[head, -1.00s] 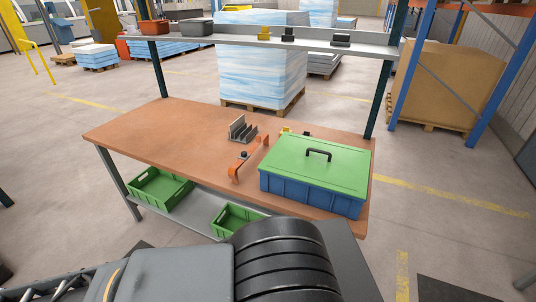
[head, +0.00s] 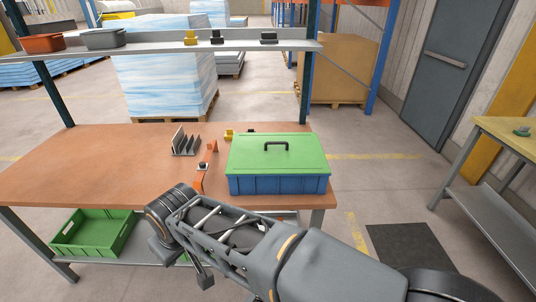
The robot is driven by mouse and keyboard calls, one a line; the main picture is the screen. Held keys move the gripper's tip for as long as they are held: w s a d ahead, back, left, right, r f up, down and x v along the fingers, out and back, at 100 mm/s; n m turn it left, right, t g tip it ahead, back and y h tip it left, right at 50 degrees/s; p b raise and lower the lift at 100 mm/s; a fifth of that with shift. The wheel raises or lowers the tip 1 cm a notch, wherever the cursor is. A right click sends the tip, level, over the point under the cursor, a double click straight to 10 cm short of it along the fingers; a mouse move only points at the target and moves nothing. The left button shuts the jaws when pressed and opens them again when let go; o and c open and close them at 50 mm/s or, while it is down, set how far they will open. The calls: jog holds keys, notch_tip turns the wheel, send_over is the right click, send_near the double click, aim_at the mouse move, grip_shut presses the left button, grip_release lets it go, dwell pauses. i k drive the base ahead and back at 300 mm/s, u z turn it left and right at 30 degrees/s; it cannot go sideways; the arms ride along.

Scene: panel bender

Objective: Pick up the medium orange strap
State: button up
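The orange strap (head: 199,184) lies on the brown workbench, just left of the blue box with the green lid. It appears as a bent orange piece running from the bench's front edge toward the back, with a small dark knob-like item (head: 203,165) at it. Another orange upright part (head: 212,146) shows behind it; I cannot tell whether it belongs to the same strap. My arm reaches across the lower middle, in front of the bench. My gripper's fingers cannot be made out.
The blue box with green lid (head: 277,180) stands at the bench's right end. A grey slotted rack (head: 184,144) is behind the strap. The bench's left half (head: 80,165) is clear. A shelf (head: 150,49) spans above. A green crate (head: 92,233) sits below. A second table (head: 510,135) stands right.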

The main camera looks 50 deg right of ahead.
aim_at(198, 185)
jog(key=z, duration=0.8)
jog(key=i, duration=1)
